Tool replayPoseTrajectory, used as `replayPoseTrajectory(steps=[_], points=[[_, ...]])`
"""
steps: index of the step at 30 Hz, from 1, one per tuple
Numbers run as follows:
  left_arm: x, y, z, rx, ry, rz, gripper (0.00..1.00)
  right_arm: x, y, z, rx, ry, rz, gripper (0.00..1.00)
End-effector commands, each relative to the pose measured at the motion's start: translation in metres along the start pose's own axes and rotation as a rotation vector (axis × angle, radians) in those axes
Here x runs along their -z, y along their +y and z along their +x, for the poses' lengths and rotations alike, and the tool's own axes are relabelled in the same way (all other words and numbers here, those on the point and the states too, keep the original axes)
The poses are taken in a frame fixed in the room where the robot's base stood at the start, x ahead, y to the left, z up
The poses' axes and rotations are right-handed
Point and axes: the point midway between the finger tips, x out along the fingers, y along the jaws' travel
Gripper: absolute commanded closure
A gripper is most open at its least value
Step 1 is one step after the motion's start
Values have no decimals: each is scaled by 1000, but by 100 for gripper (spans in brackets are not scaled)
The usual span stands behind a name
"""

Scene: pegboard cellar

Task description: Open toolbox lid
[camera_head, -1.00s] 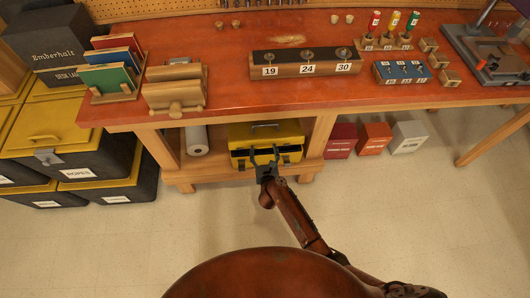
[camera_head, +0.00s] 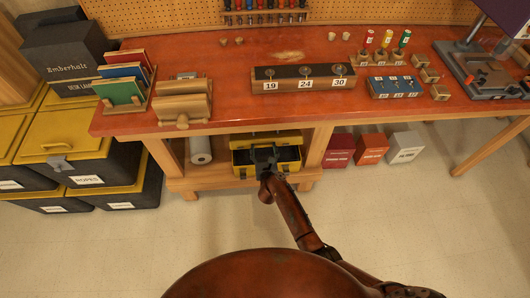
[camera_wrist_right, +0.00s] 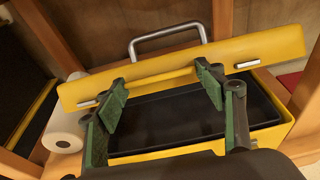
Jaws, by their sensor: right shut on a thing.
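The yellow toolbox (camera_head: 290,168) sits on the shelf under the workbench, and it also shows in the right wrist view (camera_wrist_right: 200,147). Its yellow lid (camera_wrist_right: 265,47), with a grey handle (camera_wrist_right: 165,35) and silver latches, is tilted up at the back. The dark inside (camera_wrist_right: 165,115) shows below it. My right gripper (camera_head: 264,153) is at the toolbox front. The gripper hides part of the toolbox in the head view. My left gripper is not in view.
The red bench top (camera_head: 225,95) overhangs the toolbox. A white roll (camera_head: 200,150) lies on the shelf to its left, and a wooden leg (camera_head: 317,150) stands to its right. Red and white boxes (camera_head: 405,146) are farther right. The floor in front is clear.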

Motion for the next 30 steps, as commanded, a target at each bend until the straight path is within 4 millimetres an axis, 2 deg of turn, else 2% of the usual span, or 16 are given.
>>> replayPoseTrajectory(steps=[1,3,18,19,26,30], points=[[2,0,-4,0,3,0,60,-14,5,2,-9,-14,2,80],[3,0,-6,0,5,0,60,-17,5,3,-9,-14,1,80],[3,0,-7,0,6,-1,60,-18,5,5,-8,-12,1,80],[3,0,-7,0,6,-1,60,-18,4,5,-8,-12,1,36],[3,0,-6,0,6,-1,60,-14,3,5,-5,-7,0,20],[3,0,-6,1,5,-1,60,-13,2,4,-3,-5,0,19]])
